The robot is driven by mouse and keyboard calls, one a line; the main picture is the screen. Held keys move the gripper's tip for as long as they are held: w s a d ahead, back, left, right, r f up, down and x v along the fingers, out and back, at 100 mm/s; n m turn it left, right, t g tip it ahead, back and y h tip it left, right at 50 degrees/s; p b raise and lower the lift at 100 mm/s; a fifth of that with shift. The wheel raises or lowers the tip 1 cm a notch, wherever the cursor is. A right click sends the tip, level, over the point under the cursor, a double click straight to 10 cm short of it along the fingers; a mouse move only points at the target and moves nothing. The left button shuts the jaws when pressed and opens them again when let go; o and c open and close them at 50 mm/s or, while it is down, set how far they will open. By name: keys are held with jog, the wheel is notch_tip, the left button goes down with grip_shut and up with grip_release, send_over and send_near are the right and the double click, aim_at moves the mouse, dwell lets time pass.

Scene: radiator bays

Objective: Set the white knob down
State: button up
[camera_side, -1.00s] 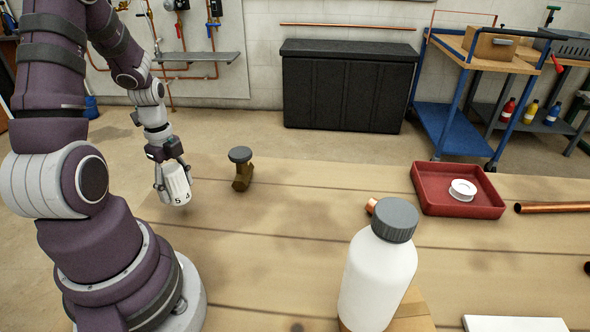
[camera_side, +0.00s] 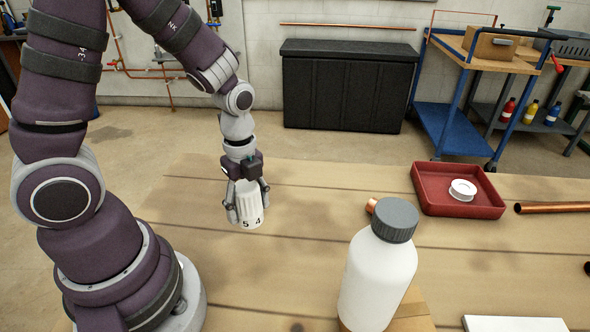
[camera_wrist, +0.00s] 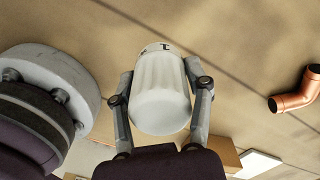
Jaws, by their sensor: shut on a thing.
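The white knob (camera_side: 248,204) is ribbed, with black numbers around its lower edge. My gripper (camera_side: 248,207) is shut on it, one finger on each side, and the knob hangs nearly upright with its numbered end down. In the side view it appears over the wooden bench (camera_side: 300,262), near its left part; I cannot tell the exact height. In the wrist view the knob (camera_wrist: 160,95) sits between the two fingers (camera_wrist: 160,105), its plain rounded end towards the camera and bare wood beyond it.
A white bottle with a grey cap (camera_side: 376,275) stands at the front. A copper elbow (camera_wrist: 298,92) lies behind it. A red tray (camera_side: 430,200) holding a white tape roll (camera_side: 462,190) and a copper pipe (camera_side: 552,207) are at the right. Mid-bench wood is clear.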

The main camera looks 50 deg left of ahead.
send_over(305, 199)
jog(key=shift+f, duration=2.45)
jog(key=o, duration=1.2)
jog(key=shift+f, duration=0.1)
